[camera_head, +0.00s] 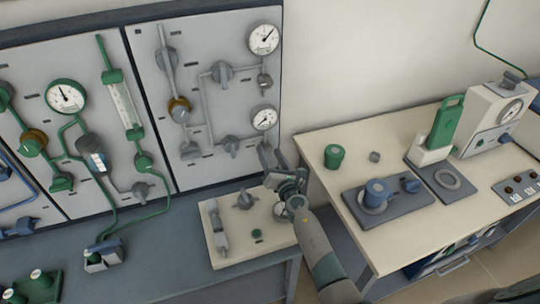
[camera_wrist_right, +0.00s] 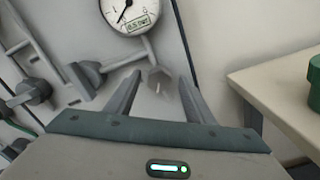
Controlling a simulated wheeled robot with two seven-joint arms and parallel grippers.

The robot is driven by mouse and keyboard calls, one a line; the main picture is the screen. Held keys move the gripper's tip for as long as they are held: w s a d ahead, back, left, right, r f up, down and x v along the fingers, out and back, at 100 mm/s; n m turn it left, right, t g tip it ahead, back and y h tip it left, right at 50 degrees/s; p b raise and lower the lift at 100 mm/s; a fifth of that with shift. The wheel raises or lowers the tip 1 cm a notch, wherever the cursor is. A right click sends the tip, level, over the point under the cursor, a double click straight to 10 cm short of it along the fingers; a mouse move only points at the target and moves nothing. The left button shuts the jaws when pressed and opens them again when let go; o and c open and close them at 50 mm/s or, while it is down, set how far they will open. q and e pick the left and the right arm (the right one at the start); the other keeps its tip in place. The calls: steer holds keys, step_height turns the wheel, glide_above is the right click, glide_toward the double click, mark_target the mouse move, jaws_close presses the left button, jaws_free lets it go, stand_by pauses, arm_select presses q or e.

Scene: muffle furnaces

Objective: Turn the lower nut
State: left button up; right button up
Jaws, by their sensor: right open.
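The lower nut (camera_wrist_right: 158,80) is a grey hexagonal piece on the panel, just below the lower gauge (camera_wrist_right: 124,12), and shows in the right wrist view. My right gripper (camera_wrist_right: 160,78) is open, with one finger on each side of the nut in that view. I cannot tell whether the fingers reach around it or are still short of it. In the head view my right gripper (camera_head: 267,155) is at the panel's lower right, under the lower gauge (camera_head: 264,118), and covers the lower nut. My left gripper is not in view.
The upper nut (camera_head: 264,80) sits below the upper gauge (camera_head: 264,39). Grey valve knobs (camera_head: 231,145) are left of my gripper. A beige plate (camera_head: 240,240) with fittings lies below. The right table (camera_head: 330,133) carries a green jar (camera_head: 334,156) and instruments.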

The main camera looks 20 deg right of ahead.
steer(key=shift+w, duration=0.2)
steer(key=c, duration=1.1)
steer(key=shift+m, duration=0.5)
steer(key=m, duration=0.4)
steer(key=shift+f, duration=0.1)
steer(key=m, duration=0.7)
steer(key=shift+d+f, duration=0.1)
steer(key=shift+f, duration=0.05)
